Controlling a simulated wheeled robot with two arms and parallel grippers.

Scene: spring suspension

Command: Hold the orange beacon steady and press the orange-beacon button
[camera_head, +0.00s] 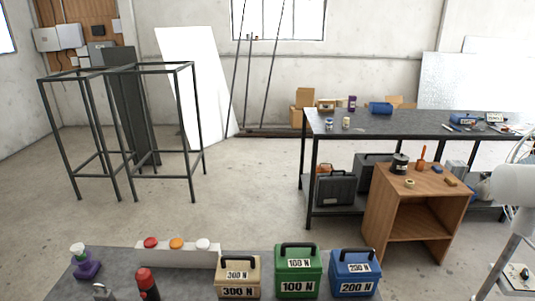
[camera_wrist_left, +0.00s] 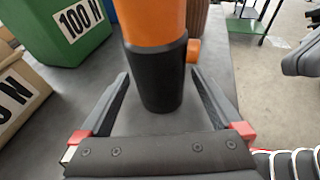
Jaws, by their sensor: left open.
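An upright orange cylinder with a black lower part (camera_wrist_left: 158,80), which looks like the orange beacon (camera_wrist_left: 155,25), stands in the left wrist view. Its top is cut off by the frame. My left gripper (camera_wrist_left: 160,75) is open, with its fingers on either side of the black part; I cannot tell whether they touch it. In the head view, a pale button box (camera_head: 178,258) carries a red button (camera_head: 151,243), an orange button (camera_head: 177,243) and a white button (camera_head: 203,244). No gripper and no beacon that I can make out shows in the head view.
On the near table stand a beige 300 N box (camera_head: 238,276), a green 100 N box (camera_head: 298,273), a blue 200 N box (camera_head: 354,275), a red-and-black cylinder (camera_head: 147,284), a padlock (camera_head: 103,291) and a purple item (camera_head: 86,264). A brown ribbed object (camera_wrist_left: 197,18) stands behind the orange cylinder.

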